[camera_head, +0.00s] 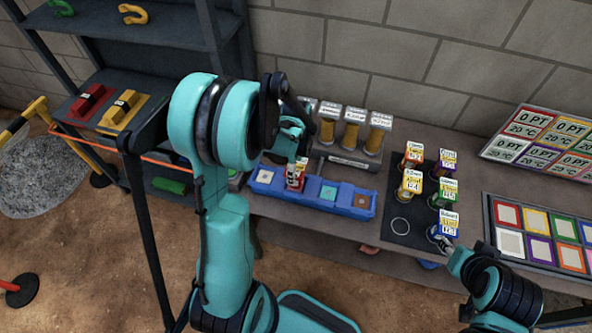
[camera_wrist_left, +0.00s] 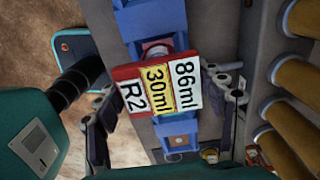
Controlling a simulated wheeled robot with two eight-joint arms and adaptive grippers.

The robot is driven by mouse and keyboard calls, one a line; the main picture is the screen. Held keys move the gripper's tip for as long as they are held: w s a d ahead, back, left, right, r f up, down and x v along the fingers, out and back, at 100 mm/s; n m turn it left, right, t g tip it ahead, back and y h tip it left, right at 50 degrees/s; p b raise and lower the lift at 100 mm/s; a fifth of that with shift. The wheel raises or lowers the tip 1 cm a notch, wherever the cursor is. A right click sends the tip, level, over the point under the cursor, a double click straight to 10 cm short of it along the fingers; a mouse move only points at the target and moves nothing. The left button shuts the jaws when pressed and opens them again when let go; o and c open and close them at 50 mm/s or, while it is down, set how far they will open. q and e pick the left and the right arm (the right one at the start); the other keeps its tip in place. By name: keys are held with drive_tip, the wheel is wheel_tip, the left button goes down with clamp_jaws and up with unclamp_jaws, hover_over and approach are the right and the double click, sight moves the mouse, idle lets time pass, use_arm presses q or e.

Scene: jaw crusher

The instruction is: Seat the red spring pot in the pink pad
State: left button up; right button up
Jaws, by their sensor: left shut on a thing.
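The red spring pot (camera_head: 296,178) has a tall label card (camera_wrist_left: 157,82) reading R2, 30ml and 86ml. My left gripper (camera_head: 292,150) is shut on it; in the left wrist view its fingers stand on either side of the card. The pot is upright at the second place of the blue tray (camera_head: 345,206), left of the teal pad (camera_head: 328,193).
A rack with several amber cylinders (camera_head: 351,137) stands close behind the tray. Several labelled pots stand on a dark mat (camera_head: 398,239) to the right. Colour swatch boards (camera_head: 538,235) lie further right. A dark shelf (camera_head: 150,30) stands at the left.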

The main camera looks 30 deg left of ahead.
use_arm(q)
drive_tip(key=shift+f, duration=0.4)
drive_tip(key=shift+f, duration=0.1)
drive_tip(key=o, duration=1.3)
drive_tip(key=shift+o, duration=0.2)
